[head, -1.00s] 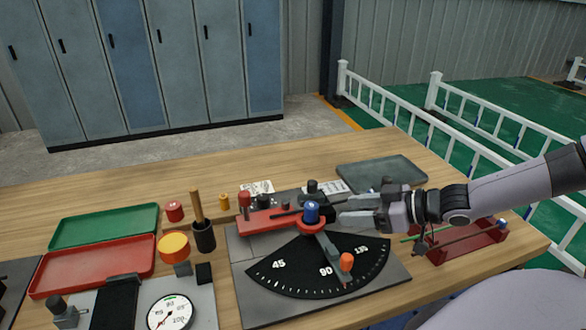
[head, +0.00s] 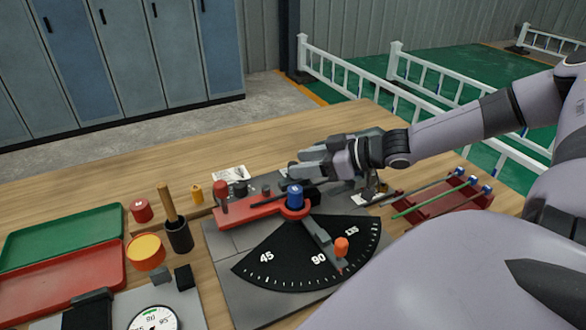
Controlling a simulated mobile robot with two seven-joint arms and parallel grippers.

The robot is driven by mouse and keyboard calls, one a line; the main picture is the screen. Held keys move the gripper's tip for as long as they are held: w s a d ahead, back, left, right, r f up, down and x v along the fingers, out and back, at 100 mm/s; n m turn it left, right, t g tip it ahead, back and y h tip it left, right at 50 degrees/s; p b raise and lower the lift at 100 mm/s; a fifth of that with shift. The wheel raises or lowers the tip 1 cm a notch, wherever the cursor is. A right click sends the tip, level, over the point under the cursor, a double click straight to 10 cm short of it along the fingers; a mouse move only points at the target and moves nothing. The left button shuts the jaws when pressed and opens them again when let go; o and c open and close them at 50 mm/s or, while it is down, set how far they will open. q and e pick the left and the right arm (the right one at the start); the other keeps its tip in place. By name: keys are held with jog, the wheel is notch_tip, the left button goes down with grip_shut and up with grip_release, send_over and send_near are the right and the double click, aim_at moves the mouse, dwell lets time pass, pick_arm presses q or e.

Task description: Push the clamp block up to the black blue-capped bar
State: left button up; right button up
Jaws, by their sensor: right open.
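My right gripper (head: 303,163) reaches in from the right over the back of the bending fixture, with its jaws open and pointing left. Small dark blocks (head: 241,188) stand behind the red arm (head: 252,214) of the fixture. I cannot tell for sure which is the clamp block, and the gripper hides part of that area. A black bar with a blue cap (head: 425,186) lies in the dark red rack on the right, beside a green bar (head: 425,202). A thin dark bar also seems to lie along the fixture by the blue knob (head: 295,196). My left gripper is not in view.
The black angle dial (head: 300,262) with an orange knob (head: 341,246) lies in front. Green (head: 62,236) and red (head: 60,280) trays, a black cup (head: 179,236) and a round gauge (head: 152,318) stand to the left. The dark red rack (head: 455,205) is at the right.

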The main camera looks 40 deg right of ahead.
aim_at(293, 163)
jog(key=shift+b+x, duration=0.8)
jog(key=shift+x, duration=0.2)
jog(key=shift+w+a+f+b, duration=0.2)
jog(key=shift+w+a+b, duration=0.05)
jog(key=shift+w+b, duration=0.25)
grip_shut()
